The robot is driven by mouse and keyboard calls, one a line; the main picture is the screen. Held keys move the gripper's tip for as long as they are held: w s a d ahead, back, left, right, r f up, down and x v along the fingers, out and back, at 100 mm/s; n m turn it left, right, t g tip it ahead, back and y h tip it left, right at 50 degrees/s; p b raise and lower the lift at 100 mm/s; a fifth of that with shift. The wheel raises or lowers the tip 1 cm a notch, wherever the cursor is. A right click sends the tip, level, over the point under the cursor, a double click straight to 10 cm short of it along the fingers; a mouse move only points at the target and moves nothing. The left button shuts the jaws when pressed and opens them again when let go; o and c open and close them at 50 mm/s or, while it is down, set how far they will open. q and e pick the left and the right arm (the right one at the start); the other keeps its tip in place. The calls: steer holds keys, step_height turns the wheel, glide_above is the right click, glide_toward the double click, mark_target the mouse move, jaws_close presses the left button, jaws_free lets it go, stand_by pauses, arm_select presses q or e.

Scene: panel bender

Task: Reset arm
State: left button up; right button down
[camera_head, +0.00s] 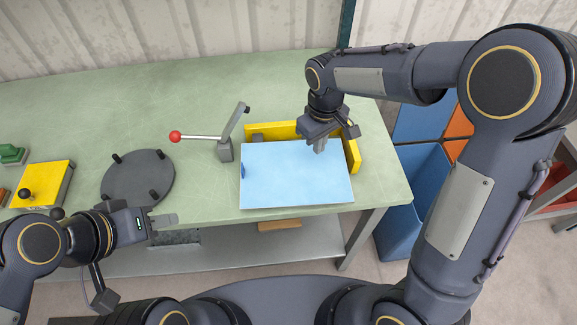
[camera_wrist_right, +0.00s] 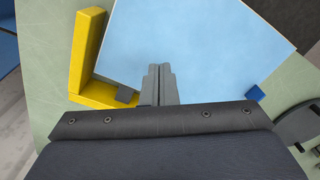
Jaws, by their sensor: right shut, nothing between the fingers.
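My right gripper (camera_head: 320,146) is shut and empty, pointing down over the upper right part of a light blue sheet (camera_head: 290,180). In the right wrist view its two fingers (camera_wrist_right: 159,84) are pressed together above the edge of the sheet (camera_wrist_right: 200,40). I cannot tell whether the fingertips touch the sheet. My left gripper (camera_head: 163,222) is at the table's front edge, left of the sheet, with nothing visible in it. I cannot make out a clear gap between its fingers.
The sheet lies against a yellow corner stop (camera_head: 352,155). A lever with a red knob (camera_head: 175,136) stands left of it. A dark round plate with pegs (camera_head: 138,178) and a yellow box (camera_head: 43,184) are further left. Blue bins (camera_head: 400,215) stand right of the green table (camera_head: 70,110).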

steer(key=shift+d+r, duration=0.1)
steer(key=shift+r, duration=0.1)
stand_by(0.4)
steer(key=s+d+r+m+t+y+b, duration=0.1)
steer(key=s+d+r+m+t+y, duration=0.2)
steer(key=s+d+r, duration=0.6)
steer(key=s+f+m+t, duration=0.1)
steer(key=s+m, duration=0.1)
steer(key=s, duration=0.4)
steer(key=s+f+m+t+b, duration=0.1)
steer(key=s+f+m, duration=0.1)
steer(key=s, duration=0.4)
steer(key=shift+m+t+y, duration=0.3)
steer(key=shift+m+y, duration=0.1)
steer(key=shift+m, duration=0.2)
steer(key=shift+s+d, duration=0.1)
